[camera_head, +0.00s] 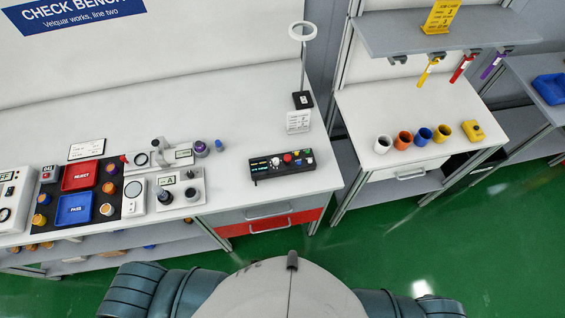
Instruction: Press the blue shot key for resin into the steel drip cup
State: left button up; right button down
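A black control box (283,167) lies on the white bench right of centre. Neither gripper is in view; only my body and upper arm parts show at the bottom.
A red tray (81,176) and a blue tray (74,209) lie on a dark mat at left. A ring lamp (303,31) stands behind the control box. Several coloured cups stand on the right-hand bench (395,105).

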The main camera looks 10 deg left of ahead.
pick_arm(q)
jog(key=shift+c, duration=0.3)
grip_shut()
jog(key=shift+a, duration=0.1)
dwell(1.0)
